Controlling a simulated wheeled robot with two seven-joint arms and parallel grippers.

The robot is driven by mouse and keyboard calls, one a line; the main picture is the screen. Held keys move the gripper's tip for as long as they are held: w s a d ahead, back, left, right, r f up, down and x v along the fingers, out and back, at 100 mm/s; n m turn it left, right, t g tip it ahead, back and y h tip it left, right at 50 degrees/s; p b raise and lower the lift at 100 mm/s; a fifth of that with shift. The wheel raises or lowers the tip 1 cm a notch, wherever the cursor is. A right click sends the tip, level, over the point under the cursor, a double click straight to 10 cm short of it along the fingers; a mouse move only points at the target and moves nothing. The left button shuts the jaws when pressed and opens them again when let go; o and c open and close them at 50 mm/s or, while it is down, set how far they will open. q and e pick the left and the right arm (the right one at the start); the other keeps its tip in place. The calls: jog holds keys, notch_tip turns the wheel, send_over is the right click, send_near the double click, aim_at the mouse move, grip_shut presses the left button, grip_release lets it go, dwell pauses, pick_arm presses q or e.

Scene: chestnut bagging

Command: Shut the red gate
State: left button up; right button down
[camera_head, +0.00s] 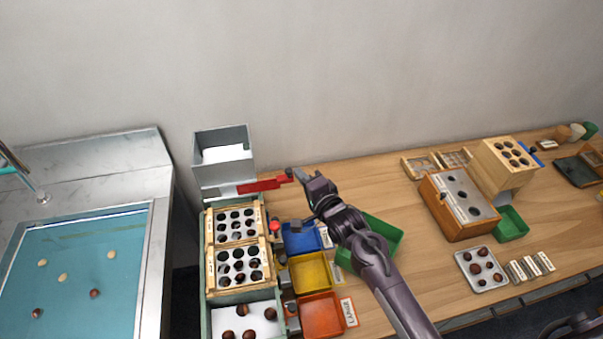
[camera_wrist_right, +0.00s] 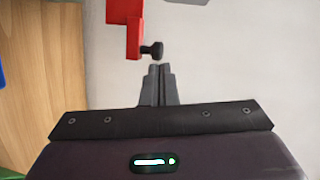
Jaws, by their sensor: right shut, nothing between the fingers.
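The red gate (camera_head: 263,184) is a flat red bar at the foot of the grey hopper (camera_head: 222,175), sticking out to its right. In the right wrist view the red gate (camera_wrist_right: 125,15) shows at the top, with a dark knob (camera_wrist_right: 152,50) on its side. My right gripper (camera_head: 297,175) is at the outer right end of the gate. Its fingers (camera_wrist_right: 158,72) are shut and empty, with their tips just short of the knob. I cannot tell whether they touch it. My left gripper is not in view.
Below the hopper stand wooden sorting trays (camera_head: 266,243) with holes and chestnuts. Blue (camera_head: 300,240), yellow (camera_head: 310,272) and orange (camera_head: 320,312) bins are beside them. A green bin (camera_head: 385,232) lies partly behind my right arm. A sink (camera_head: 80,270) is at left.

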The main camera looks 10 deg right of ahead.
aim_at(279, 180)
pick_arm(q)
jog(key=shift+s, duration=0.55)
pick_arm(e)
jog(key=a, duration=0.6)
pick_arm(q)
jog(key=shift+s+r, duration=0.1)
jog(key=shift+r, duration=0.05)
pick_arm(e)
jog(key=shift+d+r, duration=0.1)
